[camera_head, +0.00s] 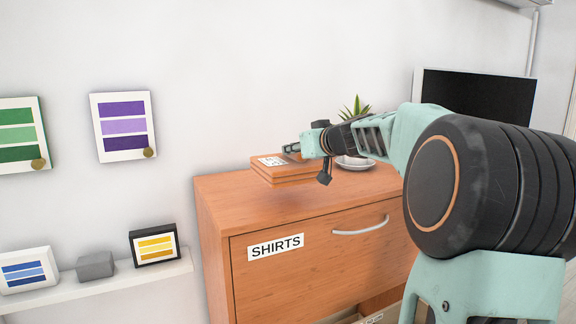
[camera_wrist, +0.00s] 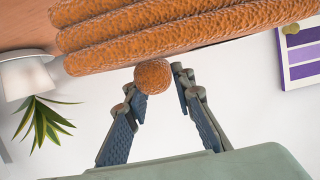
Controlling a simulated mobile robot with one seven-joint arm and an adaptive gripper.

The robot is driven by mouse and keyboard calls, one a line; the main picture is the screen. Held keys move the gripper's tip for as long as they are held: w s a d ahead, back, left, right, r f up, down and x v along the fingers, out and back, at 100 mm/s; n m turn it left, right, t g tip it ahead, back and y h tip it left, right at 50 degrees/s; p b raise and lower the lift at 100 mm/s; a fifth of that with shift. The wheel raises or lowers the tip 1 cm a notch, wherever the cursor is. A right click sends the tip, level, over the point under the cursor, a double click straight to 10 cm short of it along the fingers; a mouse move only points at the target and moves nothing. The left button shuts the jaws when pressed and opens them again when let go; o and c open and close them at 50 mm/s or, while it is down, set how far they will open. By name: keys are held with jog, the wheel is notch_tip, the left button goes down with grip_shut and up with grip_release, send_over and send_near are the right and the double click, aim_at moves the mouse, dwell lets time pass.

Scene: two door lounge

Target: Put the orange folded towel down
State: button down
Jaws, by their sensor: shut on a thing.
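The orange folded towel (camera_head: 282,178) is a flat layered stack with a white label on top. In the head view it is over the left part of the wooden cabinet top (camera_head: 222,188), with a soft shadow below it. I cannot tell for sure whether it touches the top. My gripper (camera_head: 292,152) is at the towel's upper side. In the wrist view the towel's thick folds (camera_wrist: 170,35) fill the upper part, and my gripper's fingertips (camera_wrist: 153,78) are shut on a round orange piece at the towel.
A white dish (camera_head: 354,163) and a green plant (camera_head: 356,106) are behind my arm on the cabinet. The cabinet's front drawer is labelled SHIRTS (camera_head: 275,246). A dark screen (camera_head: 478,97) stands at the right. The cabinet top's front left is clear. A wall shelf (camera_head: 130,272) is at the left.

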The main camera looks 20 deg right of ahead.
aim_at(306, 167)
jog(key=shift+w+a+f, duration=0.2)
jog(key=shift+w+f, duration=0.25)
jog(key=shift+f, duration=0.1)
jog(key=shift+w+a+f, duration=0.2)
jog(key=shift+w+f, duration=0.2)
jog(key=shift+f, duration=0.1)
jog(key=shift+w+a+f+b, duration=0.15)
jog(key=shift+f+b, duration=0.1)
jog(key=shift+f, duration=0.65)
jog(key=shift+w+d+f+b, duration=0.1)
jog(key=shift+f+b, duration=0.1)
jog(key=shift+f, duration=0.7)
jog(key=shift+f, duration=0.15)
jog(key=c, duration=1.7)
grip_release()
jog(key=shift+o, duration=0.2)
jog(key=b+v, duration=0.2)
jog(key=v, duration=0.4)
jog(key=b+v, duration=0.2)
jog(key=v, duration=0.4)
jog(key=shift+a, duration=0.1)
